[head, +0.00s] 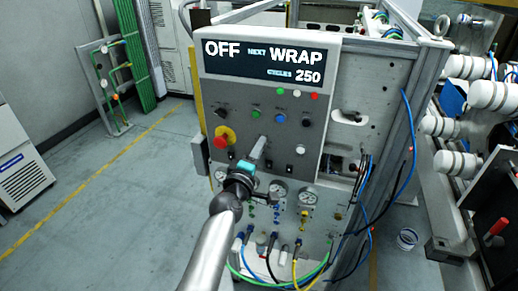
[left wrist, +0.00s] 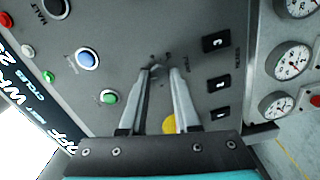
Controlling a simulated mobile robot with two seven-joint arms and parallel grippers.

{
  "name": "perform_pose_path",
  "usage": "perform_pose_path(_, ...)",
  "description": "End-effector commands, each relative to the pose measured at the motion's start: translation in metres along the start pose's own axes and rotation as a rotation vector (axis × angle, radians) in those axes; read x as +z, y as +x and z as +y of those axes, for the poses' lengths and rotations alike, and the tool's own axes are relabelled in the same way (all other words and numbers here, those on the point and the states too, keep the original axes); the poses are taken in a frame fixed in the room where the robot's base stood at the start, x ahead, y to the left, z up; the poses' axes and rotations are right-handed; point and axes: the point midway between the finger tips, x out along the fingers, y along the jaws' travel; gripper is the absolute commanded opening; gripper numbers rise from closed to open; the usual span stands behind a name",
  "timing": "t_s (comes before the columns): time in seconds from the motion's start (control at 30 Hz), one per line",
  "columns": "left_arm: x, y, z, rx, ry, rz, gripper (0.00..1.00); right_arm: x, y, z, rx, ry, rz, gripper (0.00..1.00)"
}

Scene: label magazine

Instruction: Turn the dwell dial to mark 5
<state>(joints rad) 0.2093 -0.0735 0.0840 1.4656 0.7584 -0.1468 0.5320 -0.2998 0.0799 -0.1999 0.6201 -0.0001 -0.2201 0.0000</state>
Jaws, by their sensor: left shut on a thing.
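The dwell dial (left wrist: 157,71) is a small dark grey knob on the grey control panel (head: 285,105), largely hidden between my fingertips. My left gripper (head: 262,140) reaches the panel from below and is shut on it. In the left wrist view the two fingers (left wrist: 158,78) stand on either side of the knob. Small marks surround the dial, but I cannot read them or tell which one its pointer faces. My right gripper is not in view.
The panel's display (head: 265,62) reads OFF, NEXT WRAP, CYCLES 250. Near the gripper are a green button (head: 256,114), a blue button (head: 279,118), and a red emergency stop (head: 221,141) on a yellow base. Gauges (head: 308,197) and hoses are below. The floor left is clear.

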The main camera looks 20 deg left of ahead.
Motion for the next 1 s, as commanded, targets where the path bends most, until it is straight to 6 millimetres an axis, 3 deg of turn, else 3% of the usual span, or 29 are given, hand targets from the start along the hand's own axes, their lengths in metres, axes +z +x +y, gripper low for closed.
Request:
perform_pose_path(0.27,0.000,0.000,0.000,0.000,-0.001,0.000,0.00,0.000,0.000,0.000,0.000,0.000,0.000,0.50)
perform_pose_path(0.3,0.000,0.000,0.000,0.000,0.000,0.000,0.32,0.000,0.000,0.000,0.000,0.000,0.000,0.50)
perform_pose_path(0.57,0.000,0.000,0.000,0.000,0.001,0.000,0.61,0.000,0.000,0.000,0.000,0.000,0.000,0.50)
perform_pose_path(0.87,0.000,-0.001,0.000,0.000,0.001,0.000,0.61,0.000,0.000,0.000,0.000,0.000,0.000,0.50)
perform_pose_path(1.0,0.000,-0.011,-0.001,-0.001,0.000,-0.001,0.61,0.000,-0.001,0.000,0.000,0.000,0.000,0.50)
